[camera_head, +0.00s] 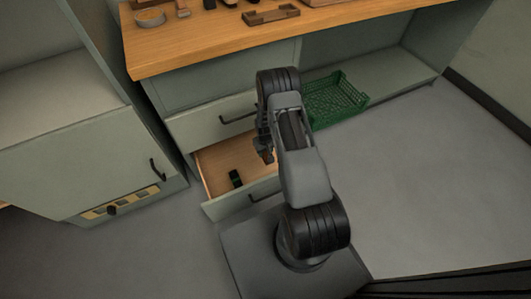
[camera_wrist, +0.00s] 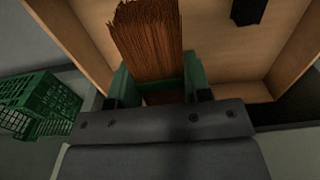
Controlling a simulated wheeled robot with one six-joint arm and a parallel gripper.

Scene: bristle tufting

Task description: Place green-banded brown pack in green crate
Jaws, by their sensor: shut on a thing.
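The green-banded brown pack (camera_wrist: 148,45) is a bundle of brown bristles with a green band at its lower part. It fills the space between the fingers of my gripper (camera_wrist: 160,90), which is shut on it. In the head view my gripper (camera_head: 265,150) is over the open drawer, and the pack is hard to make out there. The green crate (camera_head: 335,98) is a mesh crate on the low shelf to the right of the drawers. It also shows at the left of the wrist view (camera_wrist: 38,105), apart from the pack.
The open drawer (camera_head: 212,172) holds a dark piece with a hint of green (camera_head: 236,178). A closed drawer with a black handle is above it. The wooden worktop (camera_head: 215,42) overhangs the crate's shelf. Free shelf room lies right of the crate.

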